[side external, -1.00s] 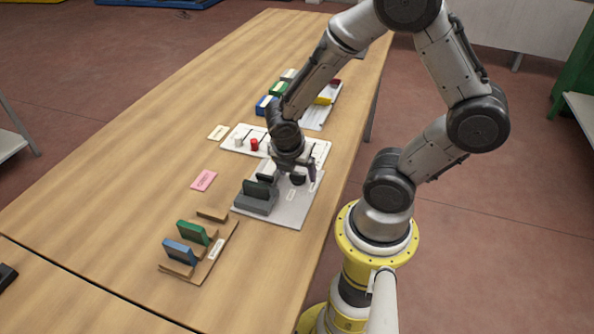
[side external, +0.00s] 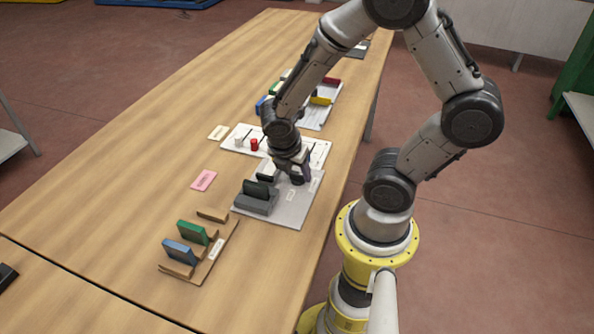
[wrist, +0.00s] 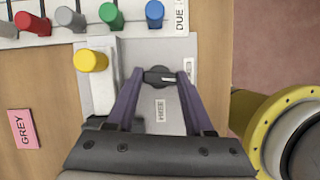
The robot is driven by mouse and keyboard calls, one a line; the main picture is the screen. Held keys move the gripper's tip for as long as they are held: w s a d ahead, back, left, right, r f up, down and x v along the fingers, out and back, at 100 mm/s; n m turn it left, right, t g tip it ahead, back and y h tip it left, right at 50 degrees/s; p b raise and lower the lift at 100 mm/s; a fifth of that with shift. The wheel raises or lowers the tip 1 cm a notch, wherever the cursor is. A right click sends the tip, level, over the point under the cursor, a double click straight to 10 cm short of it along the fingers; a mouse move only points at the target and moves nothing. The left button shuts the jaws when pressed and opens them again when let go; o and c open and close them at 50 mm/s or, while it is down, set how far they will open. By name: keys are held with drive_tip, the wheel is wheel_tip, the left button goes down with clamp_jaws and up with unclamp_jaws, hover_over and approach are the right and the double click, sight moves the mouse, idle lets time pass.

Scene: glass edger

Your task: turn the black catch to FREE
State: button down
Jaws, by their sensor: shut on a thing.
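The black catch (wrist: 160,77) sits on a light grey plate (wrist: 108,77). In the wrist view, its pale pointer line lies nearly level across the picture. My gripper (wrist: 160,74) is shut on the catch, one finger on its left and one on its right. One small printed label (wrist: 160,109) lies below the catch, and another (wrist: 188,66) is beside the right finger; I cannot read either surely. In the side view, my gripper (side external: 298,180) is low over the plate (side external: 288,214) and mostly hides the catch.
A dark grey block (side external: 257,203) stands on the plate's left part. A yellow knob (wrist: 91,61) is left of the catch. A white board with coloured knobs (side external: 318,150) lies behind. A pink card (side external: 204,180) and a wooden rack (side external: 215,251) are left and front.

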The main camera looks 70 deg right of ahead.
drive_tip(key=m, duration=0.2)
drive_tip(key=m+g, duration=0.1)
drive_tip(key=m, duration=0.1)
drive_tip(key=shift+w+g+y, duration=0.15)
drive_tip(key=shift+g+y, duration=0.15)
drive_tip(key=m+g+y, duration=0.1)
drive_tip(key=m, duration=0.3)
drive_tip(key=shift+d, duration=0.1)
drive_tip(key=m+g+y, duration=0.1)
drive_tip(key=m, duration=0.3)
drive_tip(key=shift+w+d+m, duration=0.1)
drive_tip(key=shift+m, duration=0.2)
drive_tip(key=shift+d+m+y, duration=0.1)
drive_tip(key=shift+m+y, duration=0.9)
drive_tip(key=shift+m, duration=0.9)
drive_tip(key=shift+c, duration=1.4)
unclamp_jaws()
drive_tip(key=shift+r, duration=0.1)
